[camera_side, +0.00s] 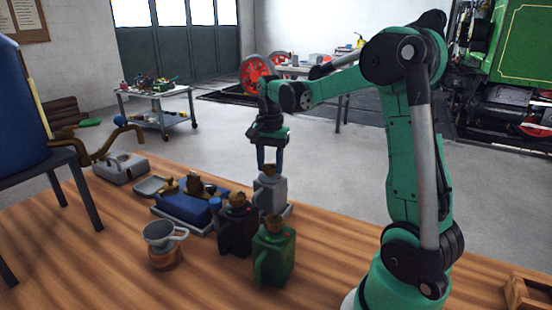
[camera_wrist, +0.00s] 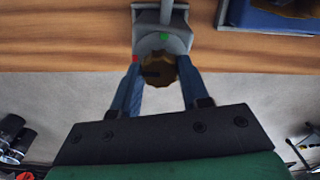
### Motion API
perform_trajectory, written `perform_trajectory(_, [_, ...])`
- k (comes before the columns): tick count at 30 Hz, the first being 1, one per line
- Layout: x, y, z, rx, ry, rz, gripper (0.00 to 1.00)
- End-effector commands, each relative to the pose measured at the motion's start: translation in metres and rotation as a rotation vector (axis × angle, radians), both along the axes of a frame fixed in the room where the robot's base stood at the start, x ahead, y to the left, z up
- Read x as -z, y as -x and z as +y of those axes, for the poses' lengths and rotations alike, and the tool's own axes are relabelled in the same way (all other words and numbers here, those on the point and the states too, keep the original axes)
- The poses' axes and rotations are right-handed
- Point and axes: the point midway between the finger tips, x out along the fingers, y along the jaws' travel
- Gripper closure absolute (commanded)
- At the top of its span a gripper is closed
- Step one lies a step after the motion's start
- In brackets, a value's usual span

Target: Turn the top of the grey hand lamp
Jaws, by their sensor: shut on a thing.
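The grey hand lamp (camera_side: 270,192) stands upright at the far edge of the wooden bench in the side view, on a light base. Its brass top (camera_wrist: 160,70) shows between the blue fingers in the wrist view, with the grey body (camera_wrist: 176,42) beyond it and a green and a red spot near it. My gripper (camera_side: 270,166) points straight down over the lamp and is shut on its top; it also shows in the wrist view (camera_wrist: 159,66). The fingers partly hide the top in the side view.
A black lamp (camera_side: 237,232) and a green lamp (camera_side: 273,260) stand close in front of the grey one. A blue box (camera_side: 183,208) on a tray lies to its left. A grey cup (camera_side: 160,233) sits front left. Bare bench (camera_side: 345,240) lies to the right.

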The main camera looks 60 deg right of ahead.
Motion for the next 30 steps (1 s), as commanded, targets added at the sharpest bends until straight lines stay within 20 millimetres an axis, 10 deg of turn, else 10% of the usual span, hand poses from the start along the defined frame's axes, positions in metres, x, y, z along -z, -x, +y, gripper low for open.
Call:
perform_trajectory(12, [0.0,0.0,0.0,0.006,0.001,0.0,1.0])
perform_trajectory(13, [0.0,0.0,0.0,0.006,0.001,0.0,0.52])
perform_trajectory(16, [0.0,0.0,0.0,0.005,0.001,0.0,0.28])
perform_trajectory(30, [-0.017,0.0,0.0,0.005,0.0,0.0,0.28])
